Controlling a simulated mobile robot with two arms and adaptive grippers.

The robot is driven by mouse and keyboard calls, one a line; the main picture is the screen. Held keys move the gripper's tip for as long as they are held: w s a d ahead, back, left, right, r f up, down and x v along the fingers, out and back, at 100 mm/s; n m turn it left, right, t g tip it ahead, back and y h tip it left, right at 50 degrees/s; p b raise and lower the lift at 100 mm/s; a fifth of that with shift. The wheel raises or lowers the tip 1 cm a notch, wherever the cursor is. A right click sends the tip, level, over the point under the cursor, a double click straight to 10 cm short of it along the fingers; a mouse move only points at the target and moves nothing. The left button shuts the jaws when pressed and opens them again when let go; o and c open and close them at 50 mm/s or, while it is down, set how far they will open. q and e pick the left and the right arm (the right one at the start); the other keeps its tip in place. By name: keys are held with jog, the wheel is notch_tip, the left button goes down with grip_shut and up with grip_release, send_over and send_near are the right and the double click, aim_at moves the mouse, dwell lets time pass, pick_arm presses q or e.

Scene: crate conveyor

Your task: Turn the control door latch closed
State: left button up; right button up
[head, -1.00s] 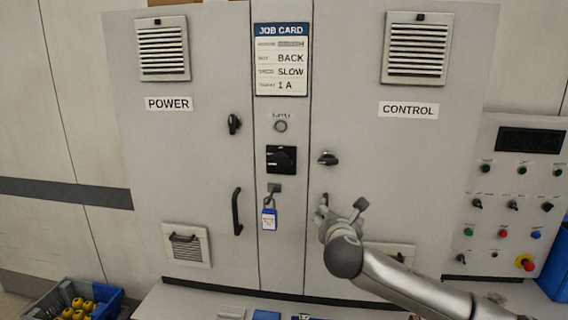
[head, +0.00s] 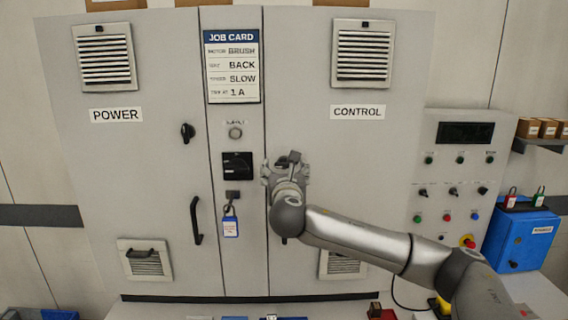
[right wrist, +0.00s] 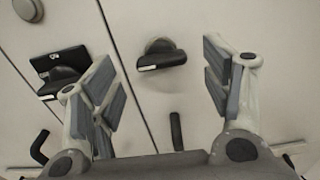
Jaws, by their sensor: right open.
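The control door latch (right wrist: 160,56) is a dark handle on a round grey base, lying roughly horizontal across the right wrist view. In the head view it is mostly hidden behind my right gripper (head: 284,166), which is at the left edge of the control door (head: 345,200). The right wrist view shows the right gripper (right wrist: 160,82) open and empty, its fingers spread to either side of the latch. The latch lies between and beyond the fingertips; I cannot tell whether they touch it. My left gripper is not in view.
A black rotary switch (head: 237,165) and a blue padlock (head: 230,226) are on the middle strip, left of my right gripper. The power door latch (head: 187,132) stands upright farther left. A button panel (head: 458,180) is at the right.

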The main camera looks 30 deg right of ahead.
aim_at(284, 161)
jog(key=shift+x, duration=1.25)
jog(key=c, duration=1)
